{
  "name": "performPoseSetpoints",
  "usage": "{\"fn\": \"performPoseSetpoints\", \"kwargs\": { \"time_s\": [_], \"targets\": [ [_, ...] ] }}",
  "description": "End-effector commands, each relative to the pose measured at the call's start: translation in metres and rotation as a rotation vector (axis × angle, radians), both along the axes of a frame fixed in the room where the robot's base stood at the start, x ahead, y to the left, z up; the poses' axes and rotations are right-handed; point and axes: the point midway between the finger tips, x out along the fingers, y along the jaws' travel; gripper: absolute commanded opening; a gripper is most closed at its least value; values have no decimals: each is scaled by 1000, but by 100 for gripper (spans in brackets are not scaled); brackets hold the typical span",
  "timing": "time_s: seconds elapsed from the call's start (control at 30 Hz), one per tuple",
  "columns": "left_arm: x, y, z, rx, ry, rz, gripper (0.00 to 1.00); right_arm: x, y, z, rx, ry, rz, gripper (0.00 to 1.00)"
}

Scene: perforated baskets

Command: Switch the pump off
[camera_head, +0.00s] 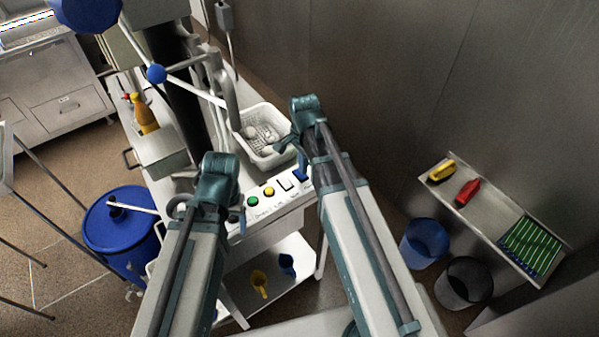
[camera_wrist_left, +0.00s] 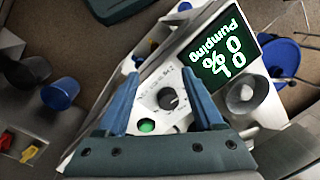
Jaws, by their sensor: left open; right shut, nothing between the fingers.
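The pump panel (camera_head: 265,205) carries a green button (camera_head: 252,201), a yellow button (camera_head: 269,190) and a white switch (camera_head: 286,184). In the left wrist view, a black dial (camera_wrist_left: 168,99) with markings sits beside a lit green button (camera_wrist_left: 147,126). The dark green display (camera_wrist_left: 222,52) reads "Pumping" with a percentage. My left gripper (camera_wrist_left: 160,78) is open; its blue fingers lie on either side of the dial in that view, and contact cannot be told. My right gripper (camera_head: 280,147) is shut and empty near the white basket.
A white perforated basket (camera_head: 262,150) holds pale items behind the panel. A blue drum (camera_head: 112,225) stands left. A yellow bottle (camera_head: 146,118) stands at the back left. Yellow and blue scoops lie on the lower shelf (camera_head: 260,265). A side shelf (camera_head: 490,215) and bins (camera_head: 424,240) are right.

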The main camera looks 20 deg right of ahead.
Motion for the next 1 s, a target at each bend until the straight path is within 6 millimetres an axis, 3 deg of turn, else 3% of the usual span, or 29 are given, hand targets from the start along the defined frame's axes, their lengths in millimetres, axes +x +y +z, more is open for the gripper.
{"fn": "performPoseSetpoints", "kwargs": {
  "time_s": [1.0],
  "targets": [
    [0,0,-13,0,0,0,68,0,0,-13,0,0,0,0]
  ]
}}
